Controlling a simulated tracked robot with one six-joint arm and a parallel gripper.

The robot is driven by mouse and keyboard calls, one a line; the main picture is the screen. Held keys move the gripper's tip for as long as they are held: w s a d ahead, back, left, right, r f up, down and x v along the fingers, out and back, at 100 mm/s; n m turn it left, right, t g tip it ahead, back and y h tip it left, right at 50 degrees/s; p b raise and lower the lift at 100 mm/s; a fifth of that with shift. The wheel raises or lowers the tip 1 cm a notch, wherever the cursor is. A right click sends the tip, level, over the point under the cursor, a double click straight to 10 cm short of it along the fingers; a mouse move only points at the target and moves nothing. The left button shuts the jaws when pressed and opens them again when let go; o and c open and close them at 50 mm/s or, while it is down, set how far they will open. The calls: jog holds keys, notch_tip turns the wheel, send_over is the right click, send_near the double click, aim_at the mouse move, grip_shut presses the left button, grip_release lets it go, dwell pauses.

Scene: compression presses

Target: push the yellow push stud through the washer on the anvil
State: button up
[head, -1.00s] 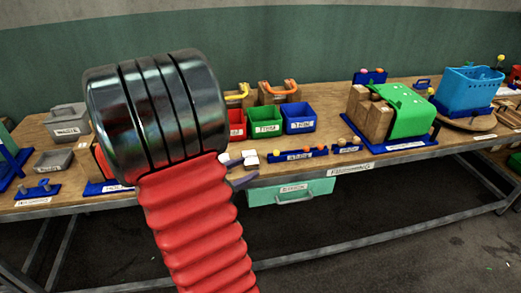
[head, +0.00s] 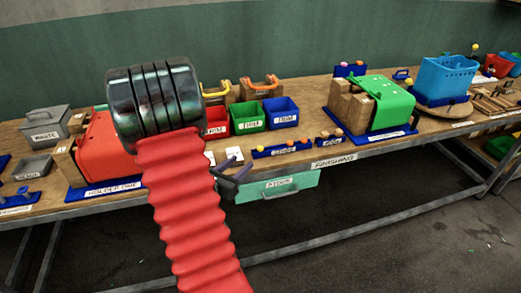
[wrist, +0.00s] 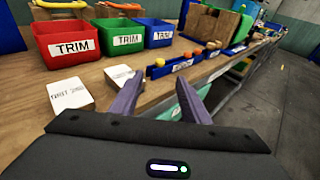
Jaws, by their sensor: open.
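My gripper (head: 236,178) is open and empty at the bench's front edge, in front of the blue racks. In the wrist view its two dark fingers (wrist: 156,92) are spread apart over that edge. A small yellow knob (wrist: 160,62), possibly the push stud, sits at the near end of a low blue rack (wrist: 174,69), ahead of the fingers and apart from them. An orange piece sits farther along the rack. I cannot make out the washer or the anvil. The red press (head: 103,150) and green press (head: 385,100) stand on blue bases.
Red, green and blue TRIM bins (head: 250,117) stand behind the racks. Pale cards (wrist: 69,95) lie near the bench edge. A teal STOCK drawer (head: 278,186) hangs below. Grey WASTE bin (head: 45,124) is at left, blue basket (head: 447,78) at right.

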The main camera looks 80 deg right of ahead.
send_near(259, 149)
jog(key=x, duration=0.3)
jog(key=shift+d, duration=0.2)
jog(key=shift+x, duration=2.6)
jog(key=shift+c, duration=0.5)
grip_shut()
